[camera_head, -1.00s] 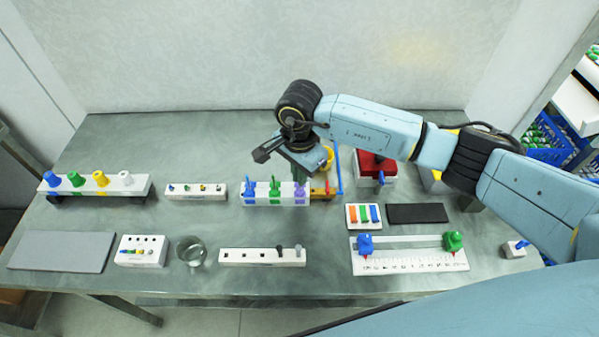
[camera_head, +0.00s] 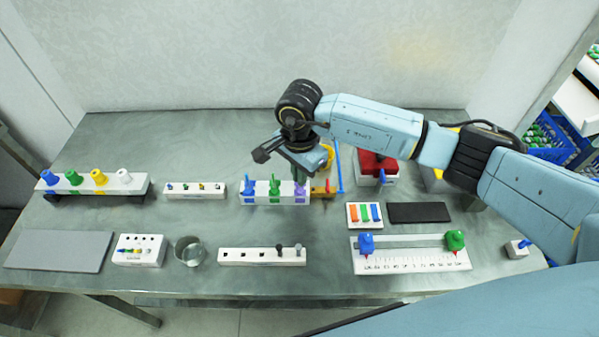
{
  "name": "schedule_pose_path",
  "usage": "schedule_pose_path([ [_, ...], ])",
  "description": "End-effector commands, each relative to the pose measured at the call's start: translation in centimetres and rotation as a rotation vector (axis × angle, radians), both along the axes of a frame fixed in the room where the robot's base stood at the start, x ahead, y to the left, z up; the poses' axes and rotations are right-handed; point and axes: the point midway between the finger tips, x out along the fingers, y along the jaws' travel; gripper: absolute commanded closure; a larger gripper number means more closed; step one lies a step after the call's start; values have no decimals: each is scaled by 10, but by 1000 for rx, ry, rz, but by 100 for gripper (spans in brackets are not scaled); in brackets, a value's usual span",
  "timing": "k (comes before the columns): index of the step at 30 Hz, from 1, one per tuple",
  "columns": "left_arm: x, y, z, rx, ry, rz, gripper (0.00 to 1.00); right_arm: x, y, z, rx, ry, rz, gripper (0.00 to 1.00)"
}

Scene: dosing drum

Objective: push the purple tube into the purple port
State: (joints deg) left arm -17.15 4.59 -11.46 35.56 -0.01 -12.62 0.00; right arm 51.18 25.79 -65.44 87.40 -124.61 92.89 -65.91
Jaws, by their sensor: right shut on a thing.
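A white rack (camera_head: 262,200) at the middle of the table carries a blue piece (camera_head: 249,186), a green piece (camera_head: 274,187) and a purple tube (camera_head: 299,191). The purple tube is at the rack's right end and looks upright. My right gripper (camera_head: 299,176) is directly above that end, pointing down. It is shut on the purple tube, though its hand hides the fingertips and the tube's top. The purple port is not clearly visible; I cannot tell how deep the tube sits. My left gripper is not in view.
A yellow and red fixture with a blue post (camera_head: 339,170) stands close to the right of the rack. A red-topped box (camera_head: 375,166) is farther right. A ruled slider (camera_head: 412,262), a glass beaker (camera_head: 190,250) and a peg block (camera_head: 262,257) lie in front. Table around the rack's front is clear.

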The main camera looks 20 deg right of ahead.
Motion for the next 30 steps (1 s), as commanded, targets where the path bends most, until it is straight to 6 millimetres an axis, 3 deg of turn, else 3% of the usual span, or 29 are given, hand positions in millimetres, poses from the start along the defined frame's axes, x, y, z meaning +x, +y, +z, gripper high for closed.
schedule_pose_path([
  [30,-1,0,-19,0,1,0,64,0,0,-20,0,1,-1,100],
])
